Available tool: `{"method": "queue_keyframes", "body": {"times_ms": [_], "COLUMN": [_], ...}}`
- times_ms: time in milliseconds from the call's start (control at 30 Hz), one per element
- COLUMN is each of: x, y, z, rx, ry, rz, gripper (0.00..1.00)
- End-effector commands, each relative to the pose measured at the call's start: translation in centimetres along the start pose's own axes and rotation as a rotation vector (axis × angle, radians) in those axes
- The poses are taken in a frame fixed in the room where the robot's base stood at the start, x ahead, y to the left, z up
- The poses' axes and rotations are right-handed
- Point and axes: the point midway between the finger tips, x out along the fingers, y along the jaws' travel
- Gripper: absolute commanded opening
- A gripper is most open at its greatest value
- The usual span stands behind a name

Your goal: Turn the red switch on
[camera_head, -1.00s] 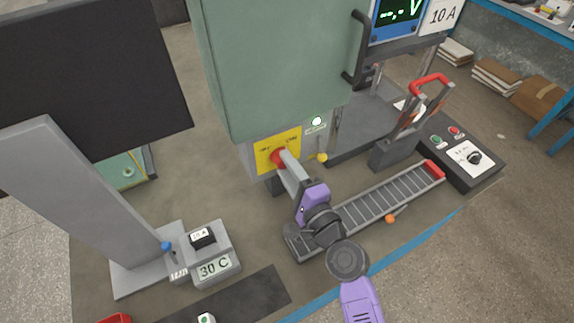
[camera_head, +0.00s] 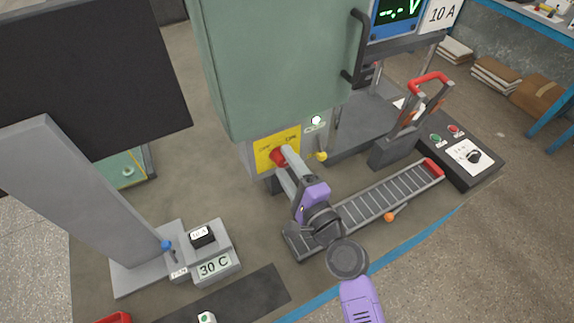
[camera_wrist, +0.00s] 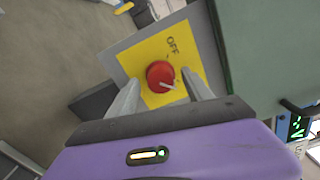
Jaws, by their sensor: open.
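The red switch (camera_wrist: 160,75) is a round red knob with a pale pointer mark, on a yellow plate (camera_wrist: 133,61) marked OFF in the wrist view. In the head view the red switch (camera_head: 277,157) sits low on the front of the green cabinet, partly hidden by my gripper. My gripper (camera_wrist: 161,92) is open, with one finger on each side of the knob in the wrist view. Whether the fingers touch it I cannot tell. My gripper also shows in the head view (camera_head: 284,163), reaching up to the yellow plate (camera_head: 264,155).
The green cabinet (camera_head: 265,60) rises above the switch. A yellow-tipped lever (camera_head: 321,156) stands just right of the plate. A ribbed rail (camera_head: 385,198) lies below my arm, with a red-handled lever (camera_head: 429,80) behind. A 30 C box (camera_head: 214,268) stands at lower left.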

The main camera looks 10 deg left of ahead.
Motion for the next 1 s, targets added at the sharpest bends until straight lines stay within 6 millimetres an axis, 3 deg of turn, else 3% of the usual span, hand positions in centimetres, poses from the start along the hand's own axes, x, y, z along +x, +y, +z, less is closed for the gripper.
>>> {"method": "queue_keyframes", "body": {"times_ms": [533,1000], "x": [-7.0,-7.8], "y": [0.2,0.0], "z": [-0.1,-0.1], "rx": [0.001,0.000], "ry": [0.003,0.001], "rz": [0.000,0.001], "gripper": [0.59,0.59]}}
